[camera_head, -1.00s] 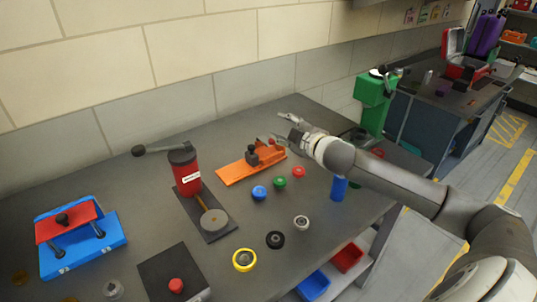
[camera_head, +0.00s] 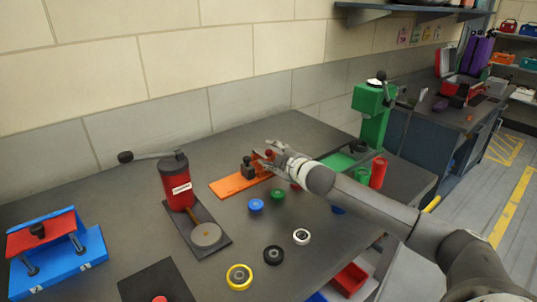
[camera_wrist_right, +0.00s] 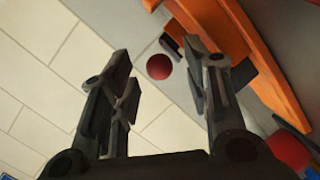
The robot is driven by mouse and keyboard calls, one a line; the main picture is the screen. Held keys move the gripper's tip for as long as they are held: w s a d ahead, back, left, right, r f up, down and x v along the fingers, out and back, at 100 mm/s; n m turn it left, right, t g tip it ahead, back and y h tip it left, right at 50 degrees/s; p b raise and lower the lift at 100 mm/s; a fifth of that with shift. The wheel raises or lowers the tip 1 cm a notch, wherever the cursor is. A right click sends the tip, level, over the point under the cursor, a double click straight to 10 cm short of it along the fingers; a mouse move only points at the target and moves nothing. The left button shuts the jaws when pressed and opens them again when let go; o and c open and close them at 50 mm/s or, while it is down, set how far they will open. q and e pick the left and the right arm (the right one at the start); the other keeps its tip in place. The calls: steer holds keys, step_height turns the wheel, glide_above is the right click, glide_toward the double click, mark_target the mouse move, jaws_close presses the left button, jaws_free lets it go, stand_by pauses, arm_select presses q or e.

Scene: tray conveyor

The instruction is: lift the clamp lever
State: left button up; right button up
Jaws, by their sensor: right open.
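The orange clamp (camera_head: 233,186) lies on the dark workbench near the wall, with a black block (camera_head: 248,170) on it. My right gripper (camera_head: 268,156) is at the clamp's right end and covers part of it. In the right wrist view the gripper (camera_wrist_right: 160,75) is open, and a red ball knob (camera_wrist_right: 158,67) shows between its fingertips, with a short dark piece beside it. The knob looks like the lever's end; I cannot tell whether a finger touches it. The clamp's orange body (camera_wrist_right: 245,50) shows beside the right finger. My left gripper is not in view.
A red press (camera_head: 174,182) with a long handle stands left of the clamp. Blue (camera_head: 256,205) and green (camera_head: 278,195) round pieces lie in front. A green machine (camera_head: 374,112) stands to the right. The wall is close behind.

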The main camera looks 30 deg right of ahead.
mark_target(263, 151)
steer(key=shift+x, duration=1.25)
steer(key=shift+c, duration=0.3)
jaws_close()
